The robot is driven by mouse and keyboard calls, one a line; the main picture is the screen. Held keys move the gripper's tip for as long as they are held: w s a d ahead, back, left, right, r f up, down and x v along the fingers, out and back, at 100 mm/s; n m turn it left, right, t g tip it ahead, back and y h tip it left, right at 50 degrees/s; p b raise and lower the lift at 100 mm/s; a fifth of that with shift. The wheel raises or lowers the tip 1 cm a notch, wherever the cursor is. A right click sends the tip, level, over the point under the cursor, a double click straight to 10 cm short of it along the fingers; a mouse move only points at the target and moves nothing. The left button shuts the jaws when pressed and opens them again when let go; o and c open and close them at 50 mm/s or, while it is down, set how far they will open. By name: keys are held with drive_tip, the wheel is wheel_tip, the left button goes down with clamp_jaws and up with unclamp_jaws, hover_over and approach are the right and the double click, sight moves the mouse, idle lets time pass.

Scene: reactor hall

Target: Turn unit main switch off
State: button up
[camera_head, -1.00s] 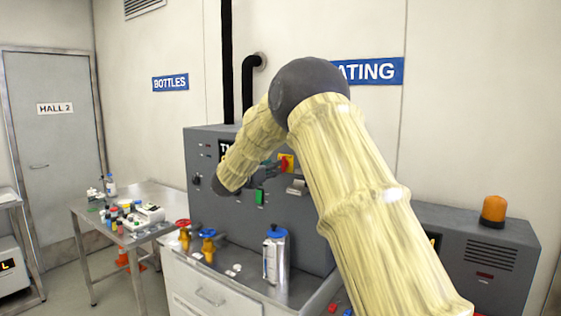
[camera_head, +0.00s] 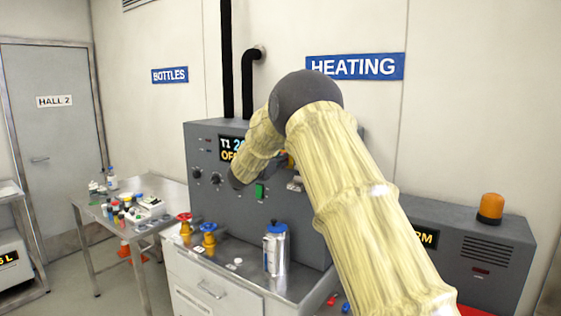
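The grey heating unit (camera_head: 225,200) stands against the wall under the HEATING sign. Its display (camera_head: 228,148) is partly covered by my arm; "T1" and the start of a lower line show. A small yellow patch (camera_head: 291,161) of the red-and-yellow main switch shows between my arm links; its handle position cannot be told. My gripper (camera_head: 284,152) is mostly hidden behind my forearm, close to the switch. Whether it touches the switch, or is open or shut, cannot be seen.
A green switch (camera_head: 260,191) and black knobs (camera_head: 215,179) are on the panel. An orange beacon (camera_head: 491,208) sits on the alarm box (camera_head: 478,250) at right.

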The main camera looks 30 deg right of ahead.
drive_tip(key=shift+f+b, duration=0.1)
drive_tip(key=shift+b, duration=0.3)
clamp_jaws()
drive_tip(key=shift+w+a+f+n+b, duration=0.15)
drive_tip(key=shift+n+b, duration=1.65)
drive_tip(key=shift+n, duration=2.7)
drive_tip(key=shift+w+d+f+n+b, duration=0.1)
drive_tip(key=shift+n+b, duration=1.65)
drive_tip(key=shift+n, duration=2.75)
drive_tip(key=o, duration=0.7)
unclamp_jaws()
drive_tip(key=shift+a, duration=0.1)
